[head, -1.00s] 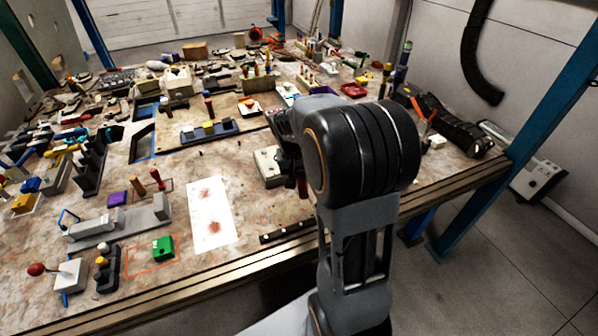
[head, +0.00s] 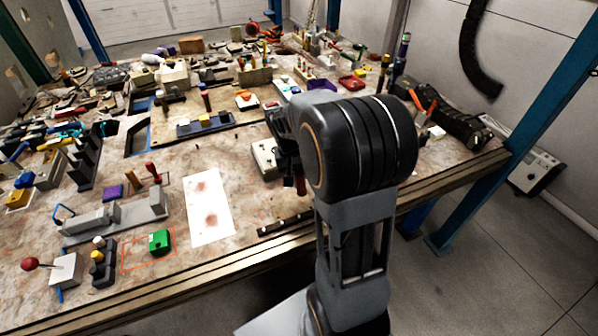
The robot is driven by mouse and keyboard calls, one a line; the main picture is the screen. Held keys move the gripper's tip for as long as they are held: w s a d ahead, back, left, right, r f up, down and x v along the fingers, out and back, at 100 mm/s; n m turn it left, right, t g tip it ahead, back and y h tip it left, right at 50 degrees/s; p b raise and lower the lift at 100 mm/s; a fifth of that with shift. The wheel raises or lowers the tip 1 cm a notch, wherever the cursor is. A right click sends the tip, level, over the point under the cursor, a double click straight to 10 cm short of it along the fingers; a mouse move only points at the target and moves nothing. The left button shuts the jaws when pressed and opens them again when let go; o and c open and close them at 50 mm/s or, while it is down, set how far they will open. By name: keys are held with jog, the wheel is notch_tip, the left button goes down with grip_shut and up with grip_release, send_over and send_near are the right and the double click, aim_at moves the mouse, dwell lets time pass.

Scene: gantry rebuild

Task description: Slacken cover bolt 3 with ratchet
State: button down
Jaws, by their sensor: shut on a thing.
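A pale grey box-like housing (head: 264,158), likely the one with the cover bolts, sits on the workbench just left of my arm. My gripper (head: 288,158) is dark and partly hidden behind my arm's large black joint. It is at the right side of the housing, low over it. It is shut on a tool, taken to be the ratchet, of which a dark reddish handle end (head: 301,184) seems to show below. The ratchet head and cover bolt 3 cannot be made out, nor whether they touch.
A dark strip with holes (head: 285,223) lies near the bench's front edge. A white stained sheet (head: 209,208) lies left of the housing. A green block (head: 160,242) and a grey fixture (head: 118,218) stand further left. Many tools crowd the back.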

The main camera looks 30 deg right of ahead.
jog(key=shift+f, duration=0.2)
jog(key=shift+f+b, duration=1.1)
jog(key=shift+f, duration=0.2)
jog(key=shift+f+b, duration=0.9)
jog(key=shift+f, duration=0.15)
dwell(1.0)
dwell(0.4)
jog(key=shift+w+a+m, duration=0.45)
jog(key=shift+a+m, duration=0.1)
jog(key=shift+a, duration=0.15)
jog(key=shift+w+a+m, duration=0.4)
jog(key=shift+a+m, duration=0.15)
jog(key=shift+a, duration=0.15)
jog(key=shift+s+d+n, duration=0.3)
jog(key=shift+d+n, duration=0.1)
jog(key=shift+d, duration=0.15)
jog(key=shift+s+d+n, duration=0.3)
jog(key=shift+d+n, duration=0.1)
jog(key=shift+d, duration=0.1)
jog(key=shift+s+d+n, duration=0.2)
jog(key=shift+d+n, duration=0.1)
jog(key=shift+d, duration=0.05)
jog(key=shift+r, duration=0.1)
